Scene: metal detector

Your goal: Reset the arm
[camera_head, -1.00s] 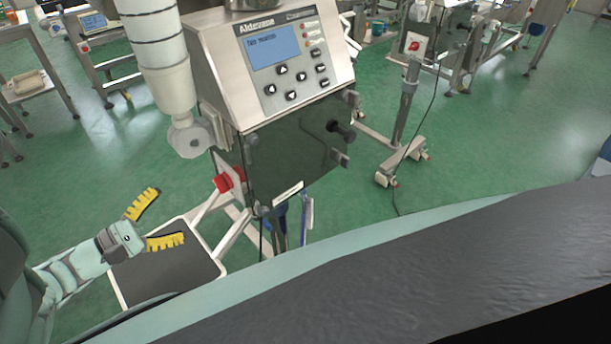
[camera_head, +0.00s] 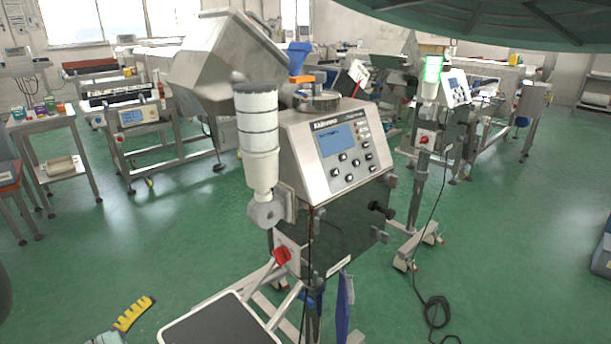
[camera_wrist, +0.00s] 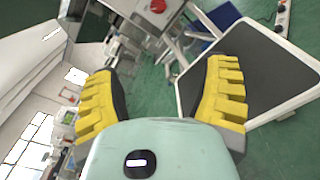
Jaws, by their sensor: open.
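My gripper (camera_wrist: 168,100) shows in the wrist view with its two yellow ribbed fingers spread wide apart and nothing between them. In the head view one yellow finger (camera_head: 134,313) and a little of the pale green gripper body show at the bottom left edge; the rest is cut off. The gripper is left of the black-topped step (camera_head: 222,322) and apart from it.
A white cylinder (camera_head: 257,135) stands at the detector's left. A second machine on a wheeled stand (camera_head: 412,225) is to the right, with a cable (camera_head: 437,310) on the floor. Benches with equipment line the back left. Green floor (camera_head: 500,240) is clear at the right.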

